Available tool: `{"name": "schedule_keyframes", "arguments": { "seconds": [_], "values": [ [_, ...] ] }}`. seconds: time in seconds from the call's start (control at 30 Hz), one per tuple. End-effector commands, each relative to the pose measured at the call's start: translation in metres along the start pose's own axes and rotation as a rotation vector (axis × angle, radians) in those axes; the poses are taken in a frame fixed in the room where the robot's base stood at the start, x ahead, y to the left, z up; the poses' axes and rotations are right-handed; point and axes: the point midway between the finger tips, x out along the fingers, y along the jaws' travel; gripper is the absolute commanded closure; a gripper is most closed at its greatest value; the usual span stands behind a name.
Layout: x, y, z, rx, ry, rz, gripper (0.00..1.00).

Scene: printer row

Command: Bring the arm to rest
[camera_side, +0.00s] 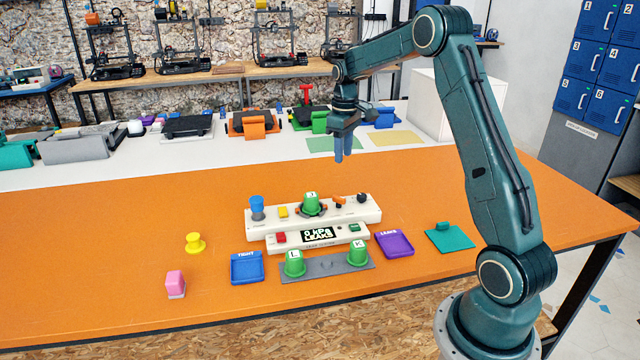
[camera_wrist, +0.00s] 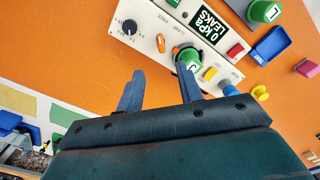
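My gripper (camera_side: 342,148) hangs from my raised arm, high above the back of the orange table (camera_side: 120,235), fingers pointing down. In the wrist view my gripper (camera_wrist: 158,92) has its two blue fingers spread apart with nothing between them. The white leak tester (camera_side: 355,205) stands below and in front of it, apart from it. Its display (camera_side: 320,235) reads 0 kPa LEAKS. A green cup marked J (camera_side: 311,203) sits in the tester's middle, beside an orange clamp lever (camera_side: 338,202).
Green cups L (camera_side: 294,264) and K (camera_side: 357,254) stand on a grey plate (camera_side: 325,267), between a blue TIGHT tray (camera_side: 247,268) and a purple LEAKS tray (camera_side: 394,244). A pink block (camera_side: 175,284), yellow knob (camera_side: 195,243) and teal piece (camera_side: 450,237) lie around. The table's left is clear.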

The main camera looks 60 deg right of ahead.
Motion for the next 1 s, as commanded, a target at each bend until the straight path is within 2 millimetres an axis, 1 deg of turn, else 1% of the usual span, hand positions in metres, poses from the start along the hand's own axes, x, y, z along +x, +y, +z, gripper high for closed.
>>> {"name": "schedule_keyframes", "arguments": {
  "seconds": [0.33, 0.47, 0.53, 0.67, 0.87, 1.0],
  "values": [
    [-0.001, -0.001, 0.000, 0.000, 0.001, 0.001, 0.64],
    [-0.007, -0.006, 0.001, -0.001, 0.007, 0.005, 0.64],
    [-0.013, -0.013, 0.002, -0.002, 0.014, 0.009, 0.64],
    [-0.030, -0.031, 0.005, -0.002, 0.034, 0.021, 0.64],
    [-0.064, -0.072, 0.018, -0.001, 0.081, 0.043, 0.64],
    [-0.085, -0.102, 0.032, -0.001, 0.116, 0.055, 0.64]
  ]
}}
